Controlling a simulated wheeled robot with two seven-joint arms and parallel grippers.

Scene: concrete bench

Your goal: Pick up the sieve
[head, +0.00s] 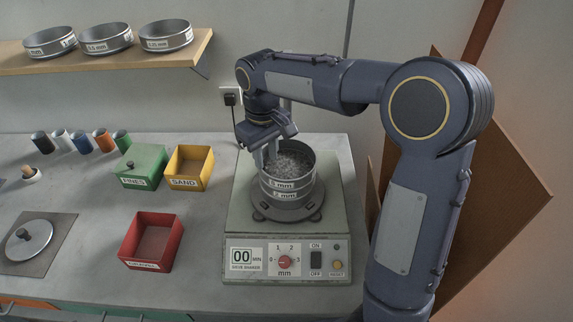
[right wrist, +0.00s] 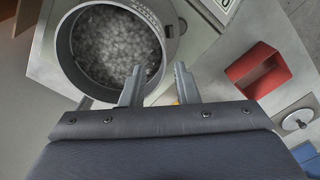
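The sieve (head: 300,181) is a round grey metal drum with "mm" labels, standing upright on the sieve shaker (head: 240,225). It holds grey gravel. Two labels one above the other suggest a stack. In the right wrist view the sieve (right wrist: 158,28) fills the upper left, with its open top showing. My right gripper (head: 268,157) is at the left rim of the sieve in the head view. In the right wrist view its two fingers (right wrist: 158,76) are apart, one overlapping the rim and one outside it. Contact cannot be told. My left gripper is not in view.
A green FINES box (head: 142,166), a yellow SAND box (head: 190,167) and a red box (head: 151,240) stand left of the shaker. A round lid (head: 30,240) lies on a mat. Several jars stand behind. A shelf (head: 110,58) holds three sieves.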

